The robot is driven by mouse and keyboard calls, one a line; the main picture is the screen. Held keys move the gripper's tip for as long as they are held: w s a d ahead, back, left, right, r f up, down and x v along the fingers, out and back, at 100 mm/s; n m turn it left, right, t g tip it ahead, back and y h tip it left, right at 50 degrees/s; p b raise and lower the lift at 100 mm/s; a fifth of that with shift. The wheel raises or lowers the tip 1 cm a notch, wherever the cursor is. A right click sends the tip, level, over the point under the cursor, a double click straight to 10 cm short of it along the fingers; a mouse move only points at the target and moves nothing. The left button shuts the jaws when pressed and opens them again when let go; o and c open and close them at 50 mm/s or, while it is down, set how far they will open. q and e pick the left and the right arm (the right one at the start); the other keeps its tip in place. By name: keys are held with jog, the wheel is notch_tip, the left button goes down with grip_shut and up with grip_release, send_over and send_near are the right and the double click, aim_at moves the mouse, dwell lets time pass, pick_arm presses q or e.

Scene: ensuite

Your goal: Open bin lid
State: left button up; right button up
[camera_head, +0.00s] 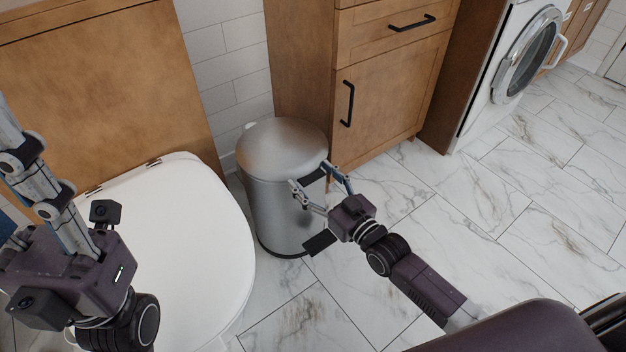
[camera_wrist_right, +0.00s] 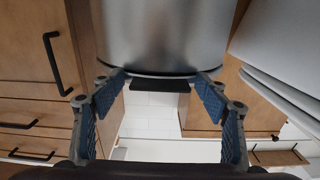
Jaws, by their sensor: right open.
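The bin (camera_head: 278,205) is a silver cylinder with a domed lid (camera_head: 282,147) that looks closed. It stands upright on the floor between the toilet and the cabinet. A small dark tab (camera_wrist_right: 160,86) shows at the bin's upper edge in the right wrist view, where the picture is upside down. My right gripper (camera_head: 308,182) is open at the bin's front, just below the lid, with its fingers on either side of the tab. Its blue-padded fingers also show in the right wrist view (camera_wrist_right: 160,95). I cannot tell whether they touch the bin. My left gripper (camera_head: 22,165) is above the toilet's left side; its jaw state is unclear.
The white toilet lid (camera_head: 185,235) is closed, left of the bin. A wooden cabinet (camera_head: 388,105) with black handles stands close behind and right of the bin. A washing machine (camera_head: 515,60) is farther right. The marble floor (camera_head: 480,235) at right is clear.

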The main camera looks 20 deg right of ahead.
jog(key=c, duration=1.7)
jog(key=shift+r, duration=0.1)
